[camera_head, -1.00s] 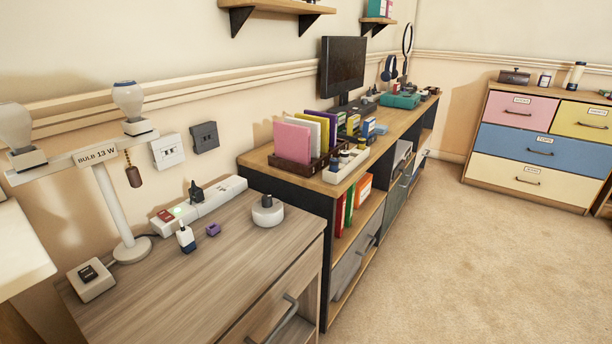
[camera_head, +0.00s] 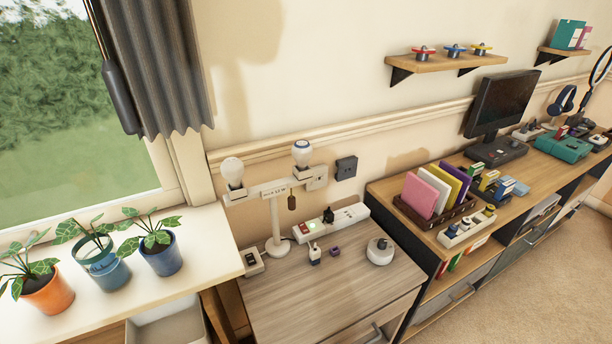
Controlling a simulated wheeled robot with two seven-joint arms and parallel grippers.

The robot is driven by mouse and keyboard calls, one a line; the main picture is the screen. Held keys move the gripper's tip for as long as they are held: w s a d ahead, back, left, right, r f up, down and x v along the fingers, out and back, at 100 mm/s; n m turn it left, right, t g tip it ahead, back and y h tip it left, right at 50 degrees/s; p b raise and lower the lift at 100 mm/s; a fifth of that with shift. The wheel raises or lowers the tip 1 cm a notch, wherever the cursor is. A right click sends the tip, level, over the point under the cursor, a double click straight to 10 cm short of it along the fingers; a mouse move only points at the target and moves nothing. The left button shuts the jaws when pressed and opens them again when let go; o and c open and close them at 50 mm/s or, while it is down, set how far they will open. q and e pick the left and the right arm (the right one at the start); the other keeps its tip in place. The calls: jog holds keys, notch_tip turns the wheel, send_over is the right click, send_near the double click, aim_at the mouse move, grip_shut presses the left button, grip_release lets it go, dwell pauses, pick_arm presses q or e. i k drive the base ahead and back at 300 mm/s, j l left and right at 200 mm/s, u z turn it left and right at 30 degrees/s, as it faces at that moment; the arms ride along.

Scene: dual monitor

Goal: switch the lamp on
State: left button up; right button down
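The lamp (camera_head: 275,222) is a white T-shaped stand on the wooden side cabinet. It holds two white bulbs, a left bulb (camera_head: 232,172) and a right bulb (camera_head: 301,153), and both look unlit. A small brown pull piece (camera_head: 292,202) hangs from its crossbar. A white box with a dark switch (camera_head: 251,261) sits at the left of the lamp's base. A white power strip (camera_head: 332,221) with a lit green spot and a dark plug lies behind the cabinet's middle, against the wall. Neither of my grippers is in view.
The cabinet top (camera_head: 325,288) is mostly clear at the front, with a white round device (camera_head: 380,250), a small bottle (camera_head: 314,253) and a purple piece (camera_head: 335,251). Left is a windowsill (camera_head: 205,250) with three potted plants. Right is a long desk with a monitor (camera_head: 502,104).

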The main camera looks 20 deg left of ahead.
aim_at(250, 258)
jog(key=u, duration=1.1)
